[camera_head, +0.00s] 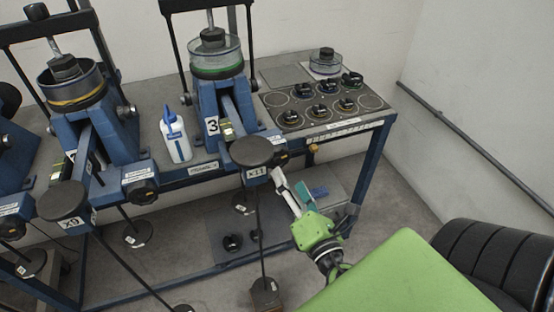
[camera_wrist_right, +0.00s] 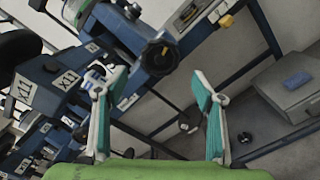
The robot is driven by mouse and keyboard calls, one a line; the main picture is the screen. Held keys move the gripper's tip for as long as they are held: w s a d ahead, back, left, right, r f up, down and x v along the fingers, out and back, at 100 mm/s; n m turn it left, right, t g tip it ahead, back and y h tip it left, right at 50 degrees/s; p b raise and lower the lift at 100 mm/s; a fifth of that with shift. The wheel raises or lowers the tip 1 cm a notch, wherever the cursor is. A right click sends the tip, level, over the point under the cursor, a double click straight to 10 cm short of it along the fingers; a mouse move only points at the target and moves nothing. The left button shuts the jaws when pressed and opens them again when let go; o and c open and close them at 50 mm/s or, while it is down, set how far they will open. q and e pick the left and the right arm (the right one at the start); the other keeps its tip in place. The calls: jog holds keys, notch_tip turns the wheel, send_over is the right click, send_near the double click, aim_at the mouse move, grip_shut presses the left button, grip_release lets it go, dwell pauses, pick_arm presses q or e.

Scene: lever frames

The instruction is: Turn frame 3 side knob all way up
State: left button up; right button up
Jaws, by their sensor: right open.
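Frame 3 (camera_head: 207,108) is a blue lever frame with a white "3" label, at the middle of the bench in the head view. Its side knob (camera_head: 282,158) is black and shows at the right of the round x11 weight plate (camera_head: 252,151), which partly covers it. In the right wrist view the knob (camera_wrist_right: 160,55) is dark with an orange mark, beyond and between the fingertips. My right gripper (camera_head: 291,183) is open and empty, just below the knob and apart from it. Its teal-padded fingers also show in the right wrist view (camera_wrist_right: 157,86). My left gripper is not in view.
A similar knob (camera_head: 141,191) sits on the neighbouring frame at left. A white bottle (camera_head: 175,137) with a blue cap stands between the frames. A panel with several dark weights (camera_head: 323,104) lies at right. A hanging rod below the x11 plate runs left of my gripper.

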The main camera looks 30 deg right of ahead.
aim_at(278, 160)
jog(key=p+x, duration=0.3)
jog(key=x, duration=0.6)
jog(key=shift+w+r+p, duration=0.15)
jog(key=shift+w+p, duration=0.1)
jog(key=shift+p, duration=0.1)
jog(key=c, duration=0.4)
jog(key=shift+f, duration=0.25)
jog(key=c, duration=1)
jog(key=shift+w, duration=0.1)
